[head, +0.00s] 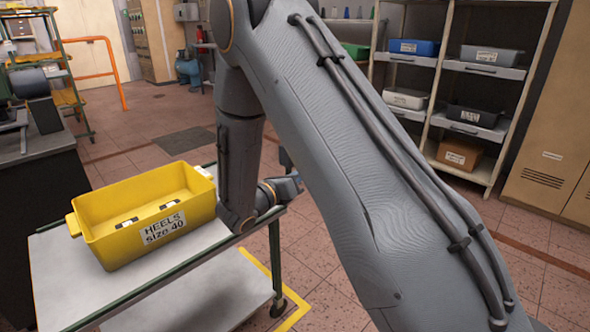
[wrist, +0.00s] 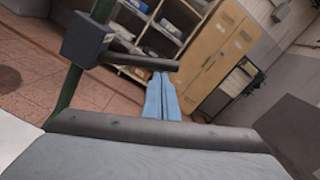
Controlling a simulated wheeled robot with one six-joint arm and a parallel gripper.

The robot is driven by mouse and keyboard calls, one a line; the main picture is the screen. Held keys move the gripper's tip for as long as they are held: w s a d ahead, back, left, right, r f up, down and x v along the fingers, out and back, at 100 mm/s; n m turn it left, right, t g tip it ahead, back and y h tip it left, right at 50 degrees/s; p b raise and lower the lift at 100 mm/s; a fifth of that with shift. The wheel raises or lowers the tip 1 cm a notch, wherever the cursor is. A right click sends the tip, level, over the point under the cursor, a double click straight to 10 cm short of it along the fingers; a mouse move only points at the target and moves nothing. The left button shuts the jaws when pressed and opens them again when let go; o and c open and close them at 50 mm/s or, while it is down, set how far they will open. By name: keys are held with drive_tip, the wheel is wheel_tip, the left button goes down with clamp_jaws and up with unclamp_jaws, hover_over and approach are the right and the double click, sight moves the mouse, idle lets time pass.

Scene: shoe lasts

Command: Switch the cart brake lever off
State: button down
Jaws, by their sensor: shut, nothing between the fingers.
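The cart (head: 60,280) stands at the lower left with a grey top and green frame. In the wrist view, a dark box (wrist: 86,40) is fixed on the cart's green post, and the dark brake lever (wrist: 145,60) sticks out from it to the right, roughly level in the tilted picture. My gripper's two blue fingers (wrist: 162,76) are together and empty. Their tips appear just at or below the lever's outer end; I cannot tell whether they touch it. In the head view my arm hides the fingers and most of the lever area.
A yellow bin (head: 110,235) labelled "HEELS size 40" sits on the cart top, left of my arm. A shelf rack (head: 442,95) with several bins and a tan locker (head: 548,160) stand behind at the right. Tiled floor (head: 320,260) is open around the cart's right side.

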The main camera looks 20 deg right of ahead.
drive_tip(key=shift+w+r+p, duration=0.1)
drive_tip(key=shift+r+p, duration=0.35)
drive_tip(key=shift+w+a+r, duration=0.1)
drive_tip(key=shift+w+r, duration=0.05)
idle(0.3)
drive_tip(key=s+a+f, duration=0.4)
drive_tip(key=s+a, duration=0.3)
drive_tip(key=a, duration=0.1)
drive_tip(key=shift+s+a+b, duration=0.15)
drive_tip(key=shift+b, duration=0.2)
